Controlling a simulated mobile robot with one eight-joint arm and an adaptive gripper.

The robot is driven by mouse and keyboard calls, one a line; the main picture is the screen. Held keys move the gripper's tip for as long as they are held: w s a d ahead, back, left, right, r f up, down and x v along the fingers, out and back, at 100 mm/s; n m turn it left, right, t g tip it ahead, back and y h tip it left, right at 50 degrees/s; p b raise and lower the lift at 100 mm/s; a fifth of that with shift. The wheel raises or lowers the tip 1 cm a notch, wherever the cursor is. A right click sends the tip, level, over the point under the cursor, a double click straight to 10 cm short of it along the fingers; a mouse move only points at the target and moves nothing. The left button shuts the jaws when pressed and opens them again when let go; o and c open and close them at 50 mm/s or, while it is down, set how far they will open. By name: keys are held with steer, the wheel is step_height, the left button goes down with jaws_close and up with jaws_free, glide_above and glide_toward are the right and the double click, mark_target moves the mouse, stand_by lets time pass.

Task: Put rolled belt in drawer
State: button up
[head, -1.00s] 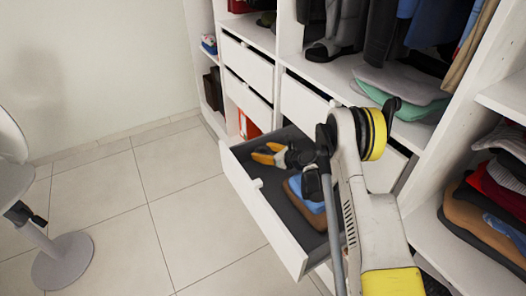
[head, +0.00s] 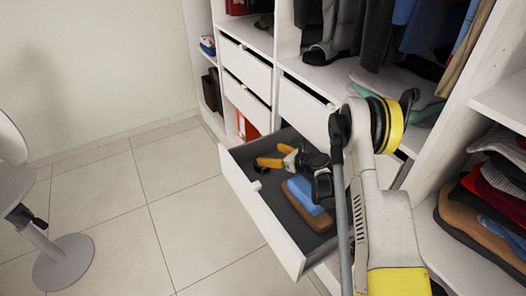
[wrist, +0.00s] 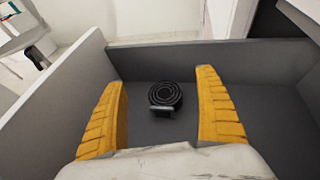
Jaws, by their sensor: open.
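The rolled belt (wrist: 165,97) is a dark coil with a pale buckle. In the wrist view it lies on the dark floor of the open drawer, ahead of and between my fingers, not touching them. I cannot make it out in the head view. The drawer (head: 262,215) is white outside, with a grey inside, and is pulled out; its wall also shows in the wrist view (wrist: 55,110). My gripper (head: 272,156) is over the drawer's far end, with its yellow fingers (wrist: 165,110) spread apart and empty.
Folded blue and brown cloth (head: 308,192) lies in the drawer's nearer part. Closed drawers (head: 247,68) and shelves with folded clothes (head: 490,185) stand beside it. A white chair (head: 62,262) is at the left. The tiled floor (head: 150,190) between is clear.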

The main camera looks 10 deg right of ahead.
steer(key=p+v, duration=0.1)
steer(key=v, duration=0.5)
steer(key=s+a+r+n+g+h, duration=0.1)
steer(key=s+a+r+n, duration=0.1)
steer(key=s+r+n, duration=0.4)
steer(key=s+a+r+n+g+h, duration=0.15)
steer(key=r+n, duration=0.25)
steer(key=r, duration=0.5)
steer(key=s+a+r+n+g+h, duration=0.1)
steer(key=s+a+r+n, duration=0.2)
steer(key=s+r+n, duration=0.3)
steer(key=s+r+n+h, duration=0.2)
steer(key=s+n, duration=0.4)
steer(key=s, duration=0.5)
steer(key=s+d+r+n+h, duration=0.1)
steer(key=s+r+n+h, duration=0.1)
steer(key=s+n, duration=0.5)
steer(key=s+r, duration=0.1)
steer(key=s, duration=0.3)
steer(key=shift+d+g, duration=0.25)
steer(key=shift+g, duration=0.1)
